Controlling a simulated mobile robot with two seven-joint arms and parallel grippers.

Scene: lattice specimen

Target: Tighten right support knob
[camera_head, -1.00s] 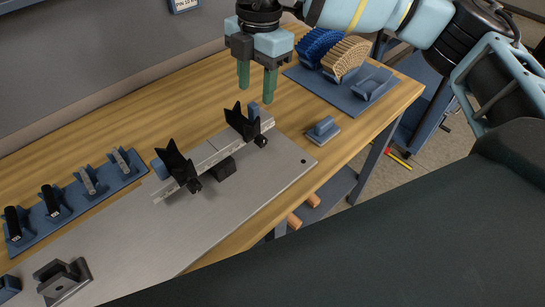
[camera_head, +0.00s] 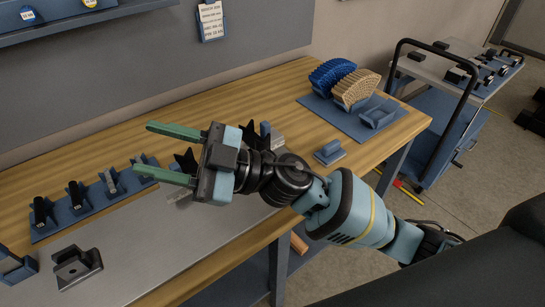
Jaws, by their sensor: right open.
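My right gripper (camera_head: 142,150) reaches across the fixture from the right, its two green fingers pointing left and spread apart with nothing between them. Behind its wrist, the black V-shaped right support (camera_head: 265,131) shows only in part. The right support knob is hidden behind my arm. The black left support (camera_head: 185,160) peeks out behind the gripper's fingers and palm. A short end of the light metal bar (camera_head: 278,142) shows beside the right support; most of the bar is covered. My left gripper is not in view.
A blue rack (camera_head: 78,207) with several dark and grey pieces lies below the gripper. A dark block (camera_head: 76,266) sits on the metal plate (camera_head: 150,250). A blue tray (camera_head: 345,120) holds blue and tan lattice arches. A cart (camera_head: 450,120) stands at the right.

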